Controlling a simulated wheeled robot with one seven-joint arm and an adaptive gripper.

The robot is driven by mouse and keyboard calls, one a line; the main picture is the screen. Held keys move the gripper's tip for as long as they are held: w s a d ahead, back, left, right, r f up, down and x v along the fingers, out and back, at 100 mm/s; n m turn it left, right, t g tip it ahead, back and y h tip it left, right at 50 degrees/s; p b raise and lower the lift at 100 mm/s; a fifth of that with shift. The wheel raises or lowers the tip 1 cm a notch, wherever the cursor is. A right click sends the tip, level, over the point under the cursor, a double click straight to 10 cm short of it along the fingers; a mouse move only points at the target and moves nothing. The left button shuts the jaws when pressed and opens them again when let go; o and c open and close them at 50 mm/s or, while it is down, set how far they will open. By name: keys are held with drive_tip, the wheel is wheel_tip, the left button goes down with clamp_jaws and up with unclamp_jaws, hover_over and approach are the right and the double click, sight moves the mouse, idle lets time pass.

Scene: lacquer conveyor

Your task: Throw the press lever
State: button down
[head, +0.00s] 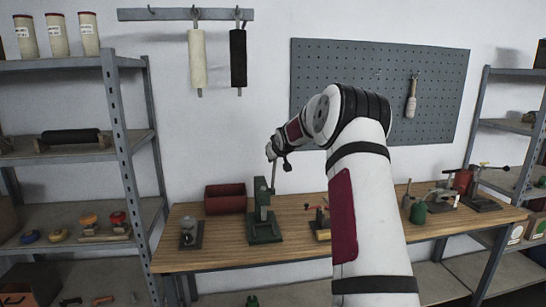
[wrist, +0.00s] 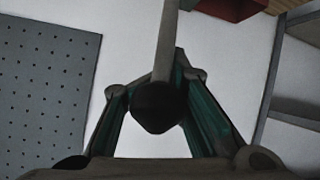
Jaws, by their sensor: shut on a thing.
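The green press (head: 263,222) stands on the workbench left of centre in the head view. Its thin grey lever (head: 273,177) points up, close to upright, from the press to my gripper (head: 277,156). In the wrist view the lever (wrist: 167,40) comes down from the top edge and ends in a dark knob (wrist: 158,108). The fingers of my gripper (wrist: 156,88) stand on both sides of the knob and are shut on the lever's end. The exact contact of the fingertips is partly hidden by the knob.
A red bin (head: 225,199) sits close left of the press on the wooden workbench (head: 190,262). A small grey device (head: 190,234) stands at the bench's left. My arm hides part of the bench right of the press. A shelf rack (head: 118,110) stands left, a pegboard (head: 440,75) behind.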

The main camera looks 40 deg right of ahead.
drive_tip(key=c, duration=1.7)
unclamp_jaws()
drive_tip(key=shift+s+d+r, duration=0.35)
drive_tip(key=shift+d, duration=0.2)
drive_tip(key=shift+o, duration=0.2)
drive_tip(key=shift+a+f, duration=0.1)
drive_tip(key=shift+a, duration=0.05)
drive_tip(key=shift+w+a+f, duration=0.1)
drive_tip(key=shift+a+f, duration=0.05)
drive_tip(key=v, duration=1.2)
